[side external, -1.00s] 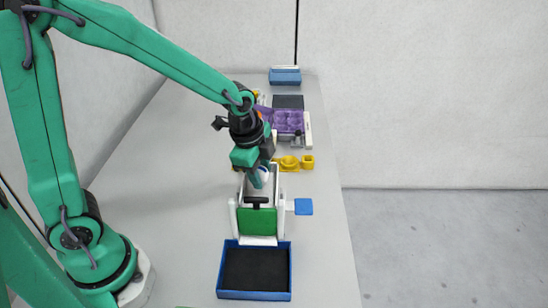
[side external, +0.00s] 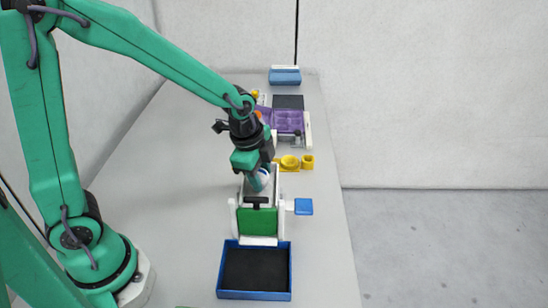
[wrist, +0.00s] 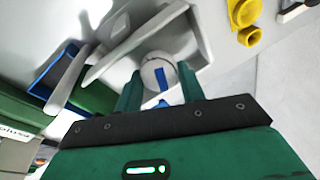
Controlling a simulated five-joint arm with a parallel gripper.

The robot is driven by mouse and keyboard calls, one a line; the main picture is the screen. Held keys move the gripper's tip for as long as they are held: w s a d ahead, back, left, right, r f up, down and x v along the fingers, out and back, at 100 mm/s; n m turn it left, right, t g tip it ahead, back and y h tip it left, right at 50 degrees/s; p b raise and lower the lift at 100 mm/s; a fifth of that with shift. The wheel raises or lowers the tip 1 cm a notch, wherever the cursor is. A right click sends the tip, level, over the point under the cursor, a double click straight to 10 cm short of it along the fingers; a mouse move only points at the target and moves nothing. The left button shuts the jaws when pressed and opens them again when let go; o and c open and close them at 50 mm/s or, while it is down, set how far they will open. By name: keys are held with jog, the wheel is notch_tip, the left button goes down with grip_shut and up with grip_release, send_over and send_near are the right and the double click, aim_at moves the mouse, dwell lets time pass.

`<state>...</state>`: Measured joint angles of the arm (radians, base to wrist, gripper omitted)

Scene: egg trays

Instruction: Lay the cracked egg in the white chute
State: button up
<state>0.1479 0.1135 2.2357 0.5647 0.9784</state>
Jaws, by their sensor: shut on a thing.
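My gripper (side external: 259,181) points down into the upper end of the white chute (side external: 281,206). In the wrist view its two green fingers (wrist: 160,91) are shut on the cracked egg (wrist: 152,67), which is pale with a dark line across it. A blue strip shows in front of the egg. The egg sits between the white chute walls (wrist: 118,57); whether it touches the chute floor I cannot tell. In the side view only a small pale part of the egg (side external: 265,173) shows beside the fingers. A green gate (side external: 258,223) with a black handle closes the chute's near end.
A blue tray with a black lining (side external: 219,272) lies in front of the chute. A blue square tab (side external: 303,206) is at the chute's right. Yellow holders (side external: 307,162) and a purple egg tray (side external: 287,121) stand behind. The table's left is clear.

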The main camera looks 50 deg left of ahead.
jog(key=o, duration=0.7)
jog(key=shift+r, duration=0.1)
jog(key=shift+v, duration=3.8)
